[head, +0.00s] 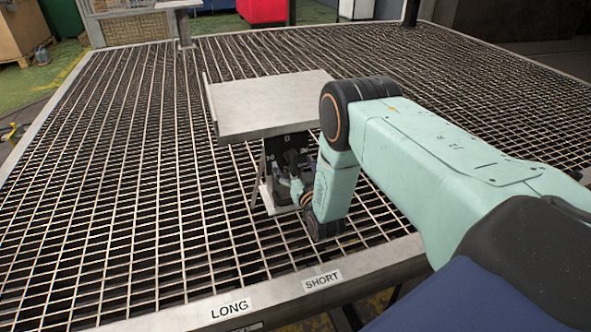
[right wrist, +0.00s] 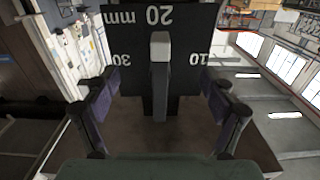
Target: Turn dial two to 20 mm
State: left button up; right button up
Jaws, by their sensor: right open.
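A black dial panel (right wrist: 128,42) fills the middle of the right wrist view, upside down, with white marks 30, 20 mm and 10. A grey bar-shaped dial handle (right wrist: 160,75) stands on it, its pale end at the 20 mm mark. No dial number is readable. My right gripper (right wrist: 160,84) is open, one finger on each side of the handle, with a visible gap on both sides. In the head view the panel (head: 293,141) is small and dark under a grey plate, and my right gripper (head: 290,186) is in front of it, partly hidden by my arm.
The grey plate (head: 265,105) stands over the panel on a metal grating (head: 120,180). Labels LONG (head: 230,308) and SHORT (head: 322,281) are on the front rim. The grating left of the plate is clear. A red bin (head: 262,10) stands beyond the far edge.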

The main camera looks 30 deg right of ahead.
jog(key=shift+o, duration=0.6)
jog(key=shift+p+v, duration=0.8)
jog(key=shift+v, duration=0.4)
jog(key=p, duration=0.3)
send_near(295, 169)
jog(key=shift+x, duration=1.1)
jog(key=shift+d+r, duration=0.1)
jog(key=b+x, duration=0.2)
jog(key=x, duration=0.3)
jog(key=shift+w+b, duration=0.3)
jog(key=shift+b, duration=0.1)
jog(key=shift+b+x, duration=0.35)
jog(key=shift+x, duration=0.55)
